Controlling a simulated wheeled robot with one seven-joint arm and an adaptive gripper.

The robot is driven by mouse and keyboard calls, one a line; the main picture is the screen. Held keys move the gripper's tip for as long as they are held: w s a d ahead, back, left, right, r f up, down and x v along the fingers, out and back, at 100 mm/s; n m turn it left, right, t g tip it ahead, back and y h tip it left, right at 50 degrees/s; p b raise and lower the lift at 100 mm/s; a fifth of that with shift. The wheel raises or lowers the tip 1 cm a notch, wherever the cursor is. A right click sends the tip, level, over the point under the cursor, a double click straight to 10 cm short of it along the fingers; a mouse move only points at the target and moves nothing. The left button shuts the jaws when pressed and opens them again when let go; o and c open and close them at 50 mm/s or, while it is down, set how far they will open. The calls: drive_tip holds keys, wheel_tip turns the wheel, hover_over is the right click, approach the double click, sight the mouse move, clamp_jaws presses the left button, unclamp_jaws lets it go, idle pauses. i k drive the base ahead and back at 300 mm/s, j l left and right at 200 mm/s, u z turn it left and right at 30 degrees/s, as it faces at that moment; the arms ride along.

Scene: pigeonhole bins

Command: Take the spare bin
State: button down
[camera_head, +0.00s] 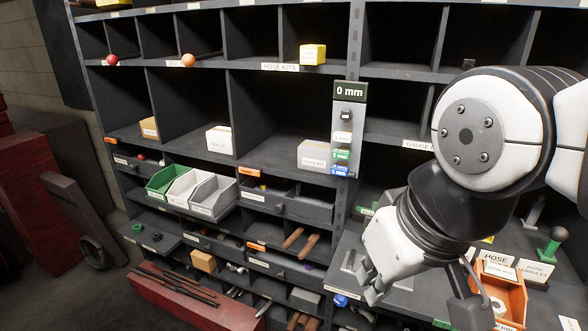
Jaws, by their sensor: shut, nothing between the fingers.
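Three small open bins stand side by side on the shelf unit at centre left: a green bin (165,180), a white bin (181,187) and a grey bin (213,196). An orange bin (512,302) with white label cards sits at the lower right, partly behind my arm. I cannot read which of these is the spare bin. My gripper (365,284) is shut and empty, pointing down over the grey work surface right of the three bins. My arm hides part of the right-hand shelves.
The dark pigeonhole unit (356,40) fills the view, with a "0 mm" display (349,92) on its upright. Boxes and a yellow block (313,54) sit in the compartments. The floor at left is partly clear.

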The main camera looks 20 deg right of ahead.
sight(513, 296)
drive_tip(key=z, duration=1.35)
drive_tip(key=j+z, duration=0.2)
drive_tip(key=j, duration=2.15)
